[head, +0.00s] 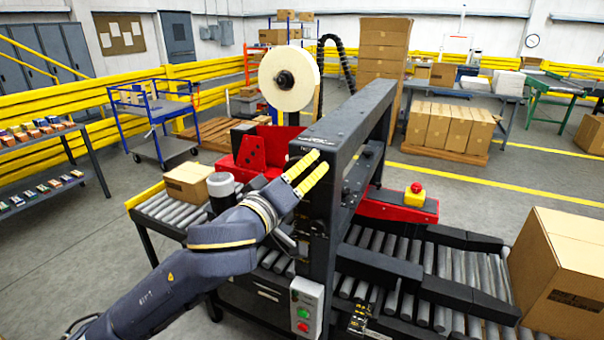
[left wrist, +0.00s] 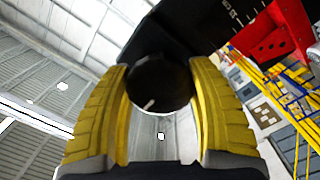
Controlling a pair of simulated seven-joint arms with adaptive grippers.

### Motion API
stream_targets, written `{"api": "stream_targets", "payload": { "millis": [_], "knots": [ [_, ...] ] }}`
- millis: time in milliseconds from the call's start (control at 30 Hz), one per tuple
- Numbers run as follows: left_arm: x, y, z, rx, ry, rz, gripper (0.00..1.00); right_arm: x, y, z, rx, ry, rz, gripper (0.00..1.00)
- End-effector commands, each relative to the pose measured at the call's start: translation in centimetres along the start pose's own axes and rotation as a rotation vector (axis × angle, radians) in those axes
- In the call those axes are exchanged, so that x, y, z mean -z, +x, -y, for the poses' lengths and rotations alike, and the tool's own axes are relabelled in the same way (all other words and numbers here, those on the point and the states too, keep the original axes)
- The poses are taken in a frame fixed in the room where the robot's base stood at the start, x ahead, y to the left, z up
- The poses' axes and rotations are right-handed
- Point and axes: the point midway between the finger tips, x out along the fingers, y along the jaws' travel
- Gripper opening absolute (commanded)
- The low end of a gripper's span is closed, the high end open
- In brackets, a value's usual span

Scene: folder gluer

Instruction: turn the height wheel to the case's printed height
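The height wheel (left wrist: 160,84) is a dark round knob with a short white mark at its lower left. It sits between the yellow fingertips of my left gripper (left wrist: 160,75), with no clear gap on either side, so the gripper looks shut on it. In the head view my left gripper (head: 310,173) reaches the machine's dark upright post (head: 318,215); the wheel is hidden there. A brown case (head: 560,270) with a dark printed label stands at the right; its print is too small to read. My right gripper is out of view.
Pale tick marks (left wrist: 233,14) show on the dark machine part in the left wrist view. A smaller carton (head: 188,182) sits on the left rollers. A button box (head: 306,308) hangs below the post. The right rollers (head: 430,258) run between dark rails.

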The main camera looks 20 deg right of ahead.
Motion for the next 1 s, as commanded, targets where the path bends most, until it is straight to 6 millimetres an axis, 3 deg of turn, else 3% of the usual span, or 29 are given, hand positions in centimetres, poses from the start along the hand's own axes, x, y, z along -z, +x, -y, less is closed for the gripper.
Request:
{"api": "stream_targets", "payload": {
  "millis": [33,200,567,1000],
  "knots": [
    [0.00,0.00,0.01,0.000,0.000,0.000,0.47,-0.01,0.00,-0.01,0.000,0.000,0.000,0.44],
    [-0.01,-0.01,0.01,0.000,0.000,0.000,0.28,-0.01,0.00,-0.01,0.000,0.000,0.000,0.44],
    [-0.01,-0.01,0.05,0.003,0.078,0.002,0.28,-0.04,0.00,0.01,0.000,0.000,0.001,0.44],
    [0.01,-0.01,0.13,0.014,0.456,0.013,0.28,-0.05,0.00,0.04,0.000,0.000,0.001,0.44]
  ]
}}
